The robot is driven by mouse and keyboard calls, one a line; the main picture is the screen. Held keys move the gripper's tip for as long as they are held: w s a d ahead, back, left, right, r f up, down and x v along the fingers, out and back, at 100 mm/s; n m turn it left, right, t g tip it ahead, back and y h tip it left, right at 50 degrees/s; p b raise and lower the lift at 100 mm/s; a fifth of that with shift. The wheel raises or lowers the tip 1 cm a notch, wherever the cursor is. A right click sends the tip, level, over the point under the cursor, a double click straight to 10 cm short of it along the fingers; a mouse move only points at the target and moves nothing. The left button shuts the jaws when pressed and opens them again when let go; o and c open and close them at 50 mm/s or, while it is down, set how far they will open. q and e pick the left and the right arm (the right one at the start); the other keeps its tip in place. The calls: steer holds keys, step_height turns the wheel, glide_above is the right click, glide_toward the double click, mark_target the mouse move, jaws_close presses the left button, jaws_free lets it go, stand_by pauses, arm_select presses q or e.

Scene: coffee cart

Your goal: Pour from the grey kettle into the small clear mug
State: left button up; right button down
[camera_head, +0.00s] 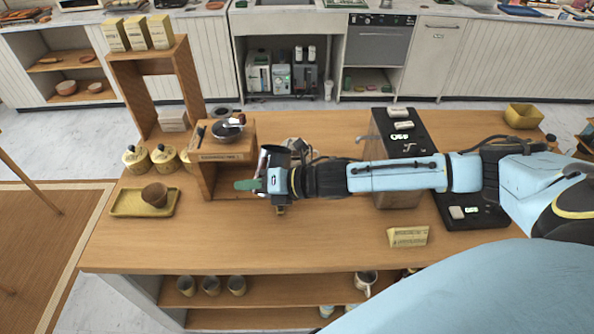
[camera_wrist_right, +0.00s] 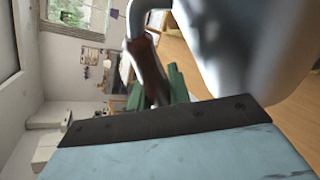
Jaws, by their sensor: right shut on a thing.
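My right gripper (camera_head: 248,185) reaches in from the right, its green fingertips in front of the small wooden stand. In the right wrist view its green finger (camera_wrist_right: 178,85) is at a handle with a brown grip, and the gripper is shut on it. The handle belongs to the grey kettle (camera_wrist_right: 245,45), whose smooth body fills the upper right there. In the head view a pale grey shape (camera_head: 299,145), likely part of the kettle, shows behind my arm, which hides the rest. I cannot make out the small clear mug for certain. My left gripper is out of view.
The wooden stand (camera_head: 208,180) bears a dark-handled vessel (camera_head: 229,128). A yellow tray (camera_head: 128,207) with a brown cup (camera_head: 154,194) lies left. A black-topped box (camera_head: 400,135) stands behind my arm. A small sign (camera_head: 408,236) is at front right. The front middle of the counter is clear.

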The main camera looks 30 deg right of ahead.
steer(key=shift+r, duration=0.15)
steer(key=shift+w+r+p, duration=0.1)
steer(key=shift+r+p, duration=0.25)
steer(key=shift+p, duration=0.25)
stand_by(0.4)
steer(key=shift+w+d+r+m+p, duration=0.1)
steer(key=shift+d+r+m+p, duration=0.1)
steer(key=shift+r+m+p, duration=0.45)
stand_by(1.9)
steer(key=shift+a+f+n+b, duration=0.2)
steer(key=shift+f+n+b, duration=0.45)
steer(key=shift+f+b, duration=0.4)
